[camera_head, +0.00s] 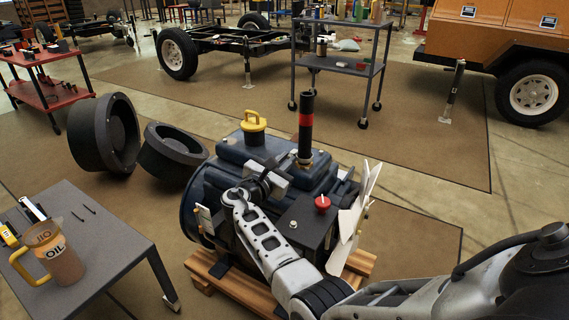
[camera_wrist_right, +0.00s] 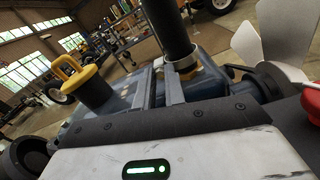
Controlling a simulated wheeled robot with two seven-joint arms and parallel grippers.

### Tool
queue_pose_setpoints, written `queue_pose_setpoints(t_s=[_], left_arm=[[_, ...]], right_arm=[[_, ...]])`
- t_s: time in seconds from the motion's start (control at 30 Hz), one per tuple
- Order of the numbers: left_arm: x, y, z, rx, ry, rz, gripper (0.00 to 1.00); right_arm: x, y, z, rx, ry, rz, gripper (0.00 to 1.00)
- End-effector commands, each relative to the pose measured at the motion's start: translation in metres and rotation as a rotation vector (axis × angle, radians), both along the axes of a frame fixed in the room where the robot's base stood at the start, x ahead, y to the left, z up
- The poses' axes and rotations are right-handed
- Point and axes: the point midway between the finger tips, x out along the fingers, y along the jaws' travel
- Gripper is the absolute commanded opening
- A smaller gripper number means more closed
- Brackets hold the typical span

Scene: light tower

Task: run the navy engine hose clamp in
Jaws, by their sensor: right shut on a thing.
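The navy engine (camera_head: 225,175) sits on a wooden pallet (camera_head: 358,268). A black upright hose (camera_head: 306,135) with a red band rises from its top. The metal hose clamp (camera_wrist_right: 183,66) is around the foot of the hose, just above a brass fitting; it also shows small in the head view (camera_head: 304,156). My right gripper (camera_head: 282,170) reaches in low over the engine's top. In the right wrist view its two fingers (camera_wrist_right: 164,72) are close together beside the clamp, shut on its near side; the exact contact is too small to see. My left gripper is not in view.
A yellow-handled cap (camera_head: 254,127) stands left of the hose. A white fan (camera_head: 357,215) and a red knob (camera_head: 322,202) are to the right. A grey table (camera_head: 95,270) with an oil jug (camera_head: 58,260) is at front left.

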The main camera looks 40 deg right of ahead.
Motion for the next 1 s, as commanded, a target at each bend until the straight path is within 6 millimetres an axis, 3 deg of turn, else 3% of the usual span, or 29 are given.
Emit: queue_pose_setpoints(t_s=[0.53,1.0], left_arm=[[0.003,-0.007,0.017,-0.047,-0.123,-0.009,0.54],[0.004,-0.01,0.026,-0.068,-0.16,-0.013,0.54]], right_arm=[[-0.001,0.0,-0.003,0.145,-0.349,0.0,0.0],[-0.002,0.001,-0.002,0.184,-0.441,-0.002,0.0]])
